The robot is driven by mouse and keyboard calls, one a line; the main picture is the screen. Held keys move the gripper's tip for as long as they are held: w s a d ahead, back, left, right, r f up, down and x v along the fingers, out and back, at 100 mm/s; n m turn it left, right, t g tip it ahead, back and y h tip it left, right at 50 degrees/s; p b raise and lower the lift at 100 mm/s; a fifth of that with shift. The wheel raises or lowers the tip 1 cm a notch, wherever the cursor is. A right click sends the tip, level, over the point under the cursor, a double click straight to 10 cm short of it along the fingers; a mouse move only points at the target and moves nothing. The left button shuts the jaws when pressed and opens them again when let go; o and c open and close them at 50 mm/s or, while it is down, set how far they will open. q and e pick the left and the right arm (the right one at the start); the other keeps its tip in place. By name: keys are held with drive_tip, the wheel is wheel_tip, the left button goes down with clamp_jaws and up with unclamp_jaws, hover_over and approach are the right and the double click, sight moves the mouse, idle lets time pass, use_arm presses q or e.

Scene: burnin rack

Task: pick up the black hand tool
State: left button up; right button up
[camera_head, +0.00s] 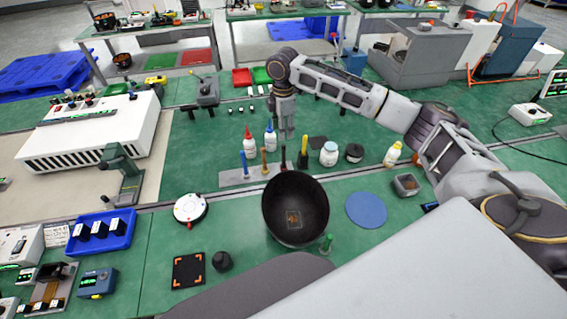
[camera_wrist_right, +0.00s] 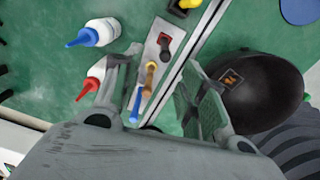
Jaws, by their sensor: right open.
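A row of upright hand tools stands on a grey plate (camera_head: 232,178). Two black-handled tools are at its right part: one (camera_head: 283,158) beside the brown-handled tool (camera_head: 264,161), the other (camera_head: 303,153) at the right end. I cannot tell which one the task means. In the right wrist view, a black tool with red on it (camera_wrist_right: 163,46) and a black-and-yellow one (camera_wrist_right: 186,6) lie beyond the fingertips. My right gripper (camera_head: 285,135) points down above the row, open and empty. In the wrist view its fingers (camera_wrist_right: 157,80) straddle the brown and blue handles, seen from above. My left gripper is out of view.
A black bowl (camera_head: 297,200) stands close in front of the row. Red-capped (camera_head: 249,143) and blue-capped (camera_head: 270,139) bottles stand behind it. A white jar (camera_head: 329,154) and dark spool (camera_head: 354,153) are to the right. A blue disc (camera_head: 366,210) lies right of the bowl.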

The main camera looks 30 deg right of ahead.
sight(284, 155)
drive_tip(key=shift+f, duration=3.95)
drive_tip(key=shift+s+f+p, duration=0.2)
drive_tip(key=shift+f+p, duration=0.2)
drive_tip(key=shift+f, duration=0.5)
drive_tip(key=shift+s+f+p, duration=0.15)
drive_tip(key=shift+f+p, duration=0.2)
drive_tip(key=shift+f, duration=1.35)
clamp_jaws()
